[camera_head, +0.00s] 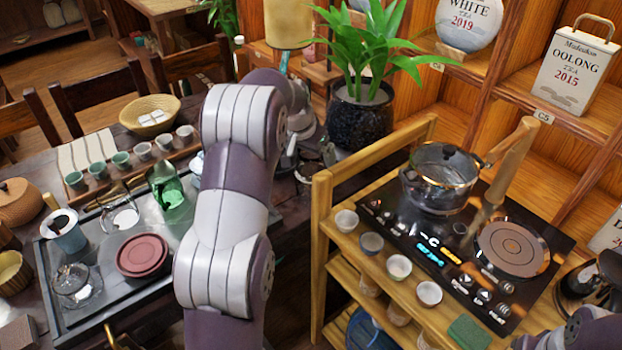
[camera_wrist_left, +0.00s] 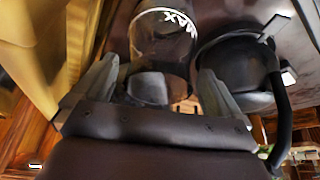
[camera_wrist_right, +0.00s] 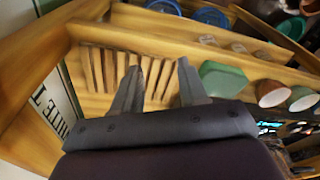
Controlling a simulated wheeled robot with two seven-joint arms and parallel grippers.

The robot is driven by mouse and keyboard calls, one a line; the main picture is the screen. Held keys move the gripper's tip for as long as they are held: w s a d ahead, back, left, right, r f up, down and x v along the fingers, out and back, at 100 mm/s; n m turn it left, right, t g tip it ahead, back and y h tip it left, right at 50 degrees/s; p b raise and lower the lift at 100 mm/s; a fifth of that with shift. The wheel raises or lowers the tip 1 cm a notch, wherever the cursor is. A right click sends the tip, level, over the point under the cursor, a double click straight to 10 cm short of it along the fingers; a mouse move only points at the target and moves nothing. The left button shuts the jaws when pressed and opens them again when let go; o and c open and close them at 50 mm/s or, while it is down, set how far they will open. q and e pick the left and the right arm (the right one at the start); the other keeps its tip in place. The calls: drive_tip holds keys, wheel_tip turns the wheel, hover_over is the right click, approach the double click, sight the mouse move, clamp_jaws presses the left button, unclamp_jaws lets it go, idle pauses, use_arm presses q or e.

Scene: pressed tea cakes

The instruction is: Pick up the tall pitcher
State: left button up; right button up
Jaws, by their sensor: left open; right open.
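A clear glass vessel marked MAX (camera_wrist_left: 163,38) shows in the left wrist view and looks like the tall pitcher. My left gripper (camera_wrist_left: 158,70) is open, with the vessel ahead of and between its fingers. I cannot tell whether they touch it. In the head view the vessel and this gripper are largely hidden behind my left arm. My right gripper (camera_wrist_right: 158,66) is open and empty, with wooden slats of the side stand beyond it.
A black kettle-like object (camera_wrist_left: 238,68) stands close right of the glass vessel. A potted plant (camera_head: 360,115) is right of my left arm. The tea tray (camera_head: 82,318) holds a green glass bottle (camera_head: 170,190). The wooden stand (camera_head: 322,235) carries a hob with a pot (camera_head: 440,178).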

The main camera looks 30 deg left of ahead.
use_arm(q)
drive_tip(key=shift+w+f, duration=0.1)
drive_tip(key=shift+w, duration=0.1)
drive_tip(key=shift+s, duration=0.15)
drive_tip(key=c, duration=1.8)
drive_tip(key=shift+r, duration=0.2)
drive_tip(key=shift+c, duration=0.2)
drive_tip(key=s+a+r, duration=0.1)
drive_tip(key=s+r, duration=0.9)
drive_tip(key=s, duration=0.1)
drive_tip(key=shift+s+r, duration=0.2)
drive_tip(key=shift+r, duration=0.2)
idle(1.1)
